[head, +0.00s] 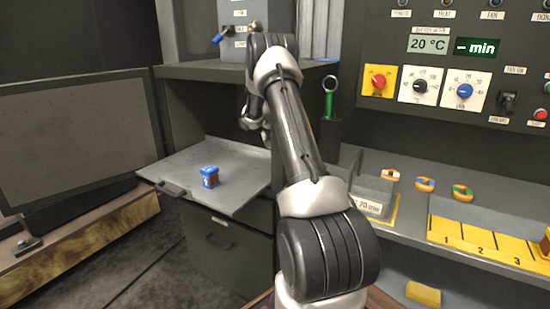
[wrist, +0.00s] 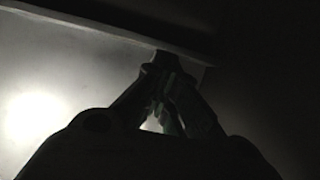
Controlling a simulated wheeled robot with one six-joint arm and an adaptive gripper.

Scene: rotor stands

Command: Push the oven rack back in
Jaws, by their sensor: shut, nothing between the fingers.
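The oven rack is a flat grey sheet (head: 225,160) with a dark handle at its front left edge. In the head view it sticks out of a dark cabinet opening. A small blue and brown item (head: 209,177) stands upright on it. My gripper is mostly hidden behind my arm in the head view, by the cabinet opening. In the wrist view my gripper (wrist: 163,62) is shut and empty. Its tips are close to the edge of a pale surface, possibly the rack; the picture is too dark to tell whether they touch.
A dark framed panel (head: 80,140) stands at the left above a wooden-edged bench (head: 90,235). A drawer front (head: 225,255) is below the rack. On the right are a control panel (head: 450,70), a counter with several rotor pieces, and a yellow numbered stand (head: 480,240).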

